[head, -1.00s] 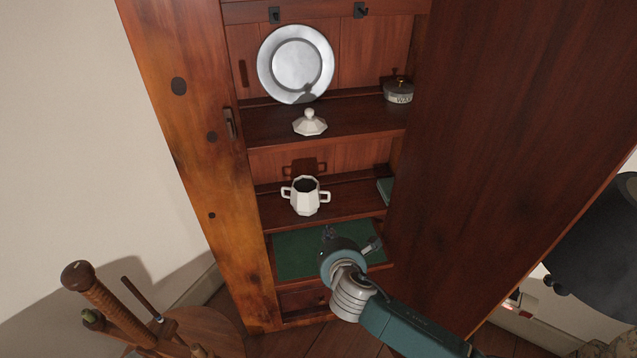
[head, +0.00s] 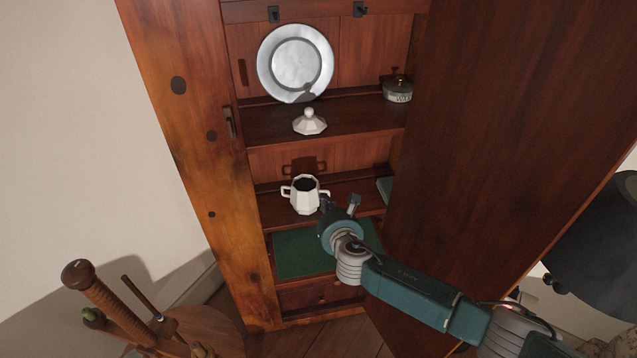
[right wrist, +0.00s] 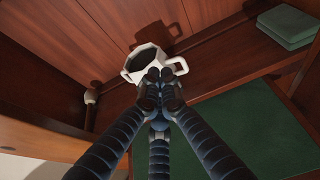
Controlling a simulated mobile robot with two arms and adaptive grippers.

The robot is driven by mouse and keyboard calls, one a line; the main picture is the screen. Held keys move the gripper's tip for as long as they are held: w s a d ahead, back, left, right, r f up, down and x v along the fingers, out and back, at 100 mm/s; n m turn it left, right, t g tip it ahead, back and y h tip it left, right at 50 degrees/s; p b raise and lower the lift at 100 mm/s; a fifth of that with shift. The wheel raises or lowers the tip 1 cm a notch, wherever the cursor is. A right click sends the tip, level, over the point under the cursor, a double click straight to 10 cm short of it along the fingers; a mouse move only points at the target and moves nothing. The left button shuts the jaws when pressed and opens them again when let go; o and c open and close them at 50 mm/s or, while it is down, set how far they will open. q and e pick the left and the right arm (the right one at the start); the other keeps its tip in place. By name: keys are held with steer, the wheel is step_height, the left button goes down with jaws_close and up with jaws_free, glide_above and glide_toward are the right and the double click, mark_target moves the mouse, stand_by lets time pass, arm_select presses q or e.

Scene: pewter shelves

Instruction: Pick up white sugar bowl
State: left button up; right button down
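The white sugar bowl (head: 304,196) stands upright on the middle shelf, faceted, two-handled and without its lid. In the right wrist view the bowl (right wrist: 146,60) lies just beyond my fingertips, which cover part of its near side. A white lid (head: 309,122) with a knob sits on the shelf above. My right gripper (head: 325,204) is at the bowl's lower right. In the right wrist view the fingertips of my right gripper (right wrist: 160,80) lie close together in front of the bowl. Whether they touch it or have anything between them is unclear. My left gripper is out of view.
A pewter plate (head: 295,64) leans at the back of the upper shelf, with a small labelled pot (head: 398,90) to its right. Green books (right wrist: 286,26) lie right of the bowl. The dark cabinet door (head: 505,120) stands close to my right arm.

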mark_target(316, 179)
steer(key=w, duration=0.3)
steer(key=w+a+b, duration=0.1)
steer(key=w, duration=0.5)
steer(key=shift+w+a+b, duration=0.15)
steer(key=shift+a+b, duration=0.15)
steer(key=shift+f+b, duration=0.4)
steer(key=shift+f, duration=0.45)
steer(key=shift+d, duration=0.1)
